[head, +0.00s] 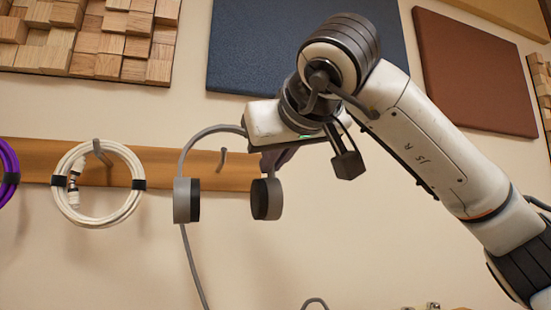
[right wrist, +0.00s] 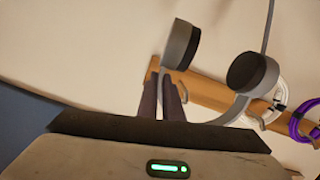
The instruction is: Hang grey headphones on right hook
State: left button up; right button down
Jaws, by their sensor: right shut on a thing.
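The grey headphones (head: 186,200) hang from my right gripper (head: 277,158), which is shut on the headband. Their two dark-padded cups point down and a grey cable trails below the left cup. The right hook (head: 222,158) is empty on the wooden rail and shows inside the arch of the headband, between the cups. Whether the band is in front of the hook or touches it cannot be told. In the right wrist view the headphones (right wrist: 180,45) are beside the closed fingers (right wrist: 165,98); the held part of the band is partly hidden. My left gripper is out of view.
The wooden rail (head: 135,165) runs along the wall. A white coiled cable (head: 72,211) hangs on the hook (head: 101,152) to the left, and a purple cable (head: 8,175) is at the far left edge. Blue (head: 250,50) and brown (head: 475,75) panels are above.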

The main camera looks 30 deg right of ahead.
pick_arm(q)
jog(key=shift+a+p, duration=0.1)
jog(key=shift+p, duration=0.3)
pick_arm(e)
jog(key=f+x, duration=0.1)
jog(key=x, duration=0.9)
jog(key=shift+w, duration=0.3)
dwell(0.4)
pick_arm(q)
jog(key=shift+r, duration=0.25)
pick_arm(e)
jog(key=shift+a, duration=0.15)
jog(key=c, duration=1.8)
grip_release()
jog(key=shift+c, duration=0.2)
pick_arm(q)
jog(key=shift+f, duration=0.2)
pick_arm(e)
jog(key=shift+f, duration=0.1)
